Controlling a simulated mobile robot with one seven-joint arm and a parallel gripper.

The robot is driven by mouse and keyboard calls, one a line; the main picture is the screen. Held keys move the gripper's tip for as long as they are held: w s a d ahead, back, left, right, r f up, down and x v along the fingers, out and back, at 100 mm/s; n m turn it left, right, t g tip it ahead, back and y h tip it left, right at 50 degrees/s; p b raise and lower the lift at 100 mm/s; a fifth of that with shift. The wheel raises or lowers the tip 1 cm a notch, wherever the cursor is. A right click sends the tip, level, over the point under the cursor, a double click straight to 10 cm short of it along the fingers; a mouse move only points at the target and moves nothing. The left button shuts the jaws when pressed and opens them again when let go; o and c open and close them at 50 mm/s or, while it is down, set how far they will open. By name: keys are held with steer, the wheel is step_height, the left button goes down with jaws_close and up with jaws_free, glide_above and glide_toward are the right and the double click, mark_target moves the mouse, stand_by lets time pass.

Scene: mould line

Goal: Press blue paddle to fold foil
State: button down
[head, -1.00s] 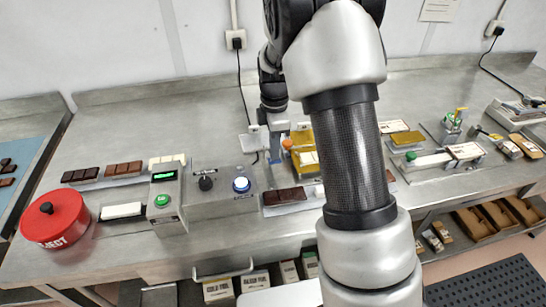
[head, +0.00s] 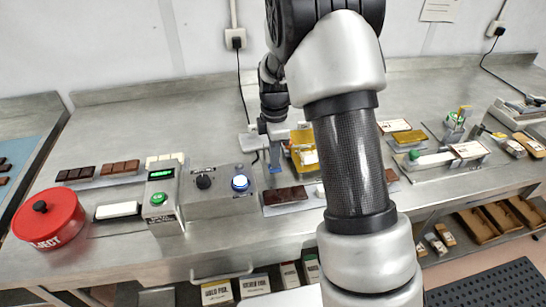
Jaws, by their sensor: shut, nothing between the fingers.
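My gripper (head: 272,150) points down over the bench, between the grey control box and the gold foil piece (head: 303,150). It is shut with nothing held, and small in the view. A narrow blue-grey upright piece shows at its lower end; I cannot tell whether this is the blue paddle or part of my fingers, nor whether they touch. The gold foil lies just right of the gripper, with a pale piece beside it. My arm hides the bench to the right of the foil.
A dark chocolate bar (head: 286,195) lies in front of the gripper. A red reject bin (head: 48,222) stands left. A green-knobbed fixture (head: 425,160) stands right. The bench behind is clear.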

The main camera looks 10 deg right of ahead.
steer(key=shift+f+b, duration=0.35)
steer(key=shift+f, duration=0.35)
step_height(320, 180, up, 10)
steer(key=p, duration=0.6)
steer(key=shift+r+p, duration=0.15)
steer(key=shift+p, duration=0.15)
stand_by(0.5)
